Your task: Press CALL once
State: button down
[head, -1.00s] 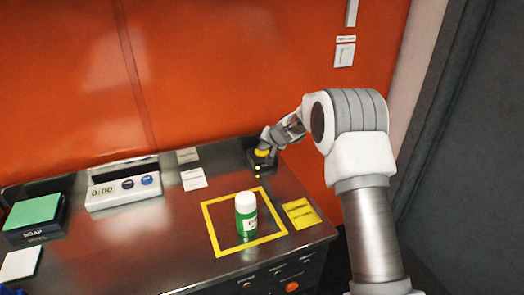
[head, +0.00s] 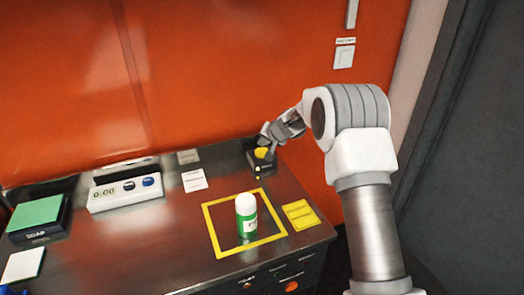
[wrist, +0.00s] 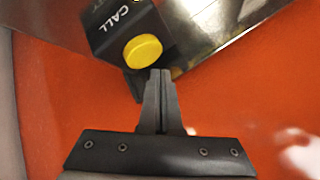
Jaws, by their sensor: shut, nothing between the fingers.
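The CALL box (wrist: 120,30) is a small black box with a round yellow button (wrist: 143,52) and the white word CALL. In the head view the box (head: 262,168) stands at the back right of the steel counter, with its yellow button (head: 261,153) on top. My gripper (wrist: 160,73) is shut and empty. Its fingertips show just beside the button's edge in the wrist view. In the head view my gripper (head: 270,142) is right at the button, partly in front of the box. I cannot tell whether the fingertips touch the button.
A green bottle (head: 246,222) stands inside a yellow square outline (head: 214,238) in front of the box. A yellow label (head: 300,214) lies to its right. A white timer (head: 125,193) and a soap holder (head: 38,218) are at left. An orange wall rises behind the counter.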

aim_at(263, 153)
jog(key=shift+r+p, duration=1.25)
jog(key=shift+r, duration=0.95)
jog(key=shift+r, duration=0.1)
jog(key=s+d+r+n+g, duration=0.1)
jog(key=s+d+r, duration=0.2)
jog(key=s+r, duration=0.7)
jog(key=s+d+r+n, duration=0.2)
jog(key=s+d+r, duration=0.1)
jog(key=s+r, duration=0.65)
jog(key=s+d+f+h, duration=0.1)
jog(key=s+d, duration=0.2)
jog(key=s, duration=0.7)
jog(key=s+d+f+g+h, duration=0.1)
jog(key=s+d+h, duration=0.1)
jog(key=s, duration=0.8)
jog(key=s+d+f+h, duration=0.1)
jog(key=s+d, duration=0.3)
jog(key=s, duration=0.6)
jog(key=shift+f+g, duration=0.15)
jog(key=shift+g, duration=0.15)
